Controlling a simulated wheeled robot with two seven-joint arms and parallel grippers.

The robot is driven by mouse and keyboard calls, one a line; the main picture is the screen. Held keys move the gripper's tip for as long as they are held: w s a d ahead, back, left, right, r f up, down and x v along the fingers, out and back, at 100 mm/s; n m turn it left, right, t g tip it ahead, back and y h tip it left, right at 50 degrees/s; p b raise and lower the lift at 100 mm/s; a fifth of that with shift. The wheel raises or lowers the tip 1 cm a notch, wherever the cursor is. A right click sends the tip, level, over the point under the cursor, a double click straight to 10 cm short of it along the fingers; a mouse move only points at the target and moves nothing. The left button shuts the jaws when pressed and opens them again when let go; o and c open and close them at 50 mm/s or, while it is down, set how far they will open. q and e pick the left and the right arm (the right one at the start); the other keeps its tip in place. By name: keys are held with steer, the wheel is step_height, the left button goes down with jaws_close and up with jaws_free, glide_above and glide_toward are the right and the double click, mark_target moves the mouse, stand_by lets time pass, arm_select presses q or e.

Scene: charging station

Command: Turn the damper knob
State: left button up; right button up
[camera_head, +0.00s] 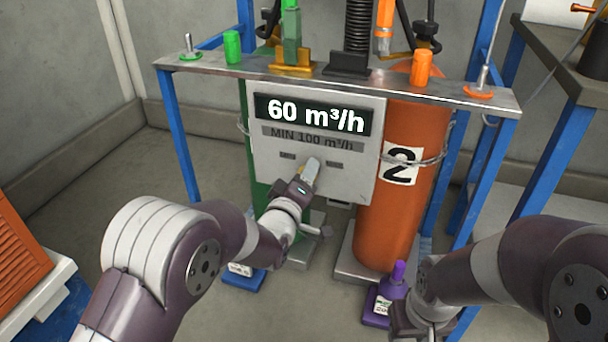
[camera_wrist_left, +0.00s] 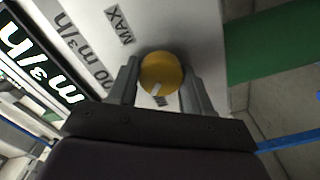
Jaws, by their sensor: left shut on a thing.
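The damper panel (camera_head: 358,150) is a light grey plate with a dark display (camera_head: 313,115) reading 60 m³/h and a label "MIN 100 m³/h" below it. In the left wrist view the damper knob (camera_wrist_left: 161,73) is round and yellow with a white pointer mark, beside a "MAX" label.
A metal shelf (camera_head: 440,90) on blue legs runs above the panel. An orange cylinder (camera_head: 390,215) marked 2 stands right of the panel, with a green cylinder (camera_head: 260,190) behind it. A blue-legged bench (camera_head: 560,150) is at right.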

arm_select(q)
steer(key=m+p, duration=0.2)
steer(key=m, duration=0.4)
steer(key=shift+r, duration=0.15)
steer(key=m+p, duration=0.2)
steer(key=m, duration=0.3)
steer(key=shift+s+d+m, duration=0.1)
steer(key=shift+d+m, duration=0.05)
steer(key=shift+m, duration=0.15)
stand_by(0.4)
steer(key=o, duration=1)
steer(key=p+v, duration=0.5)
steer(key=v, duration=0.7)
steer(key=shift+s, duration=0.35)
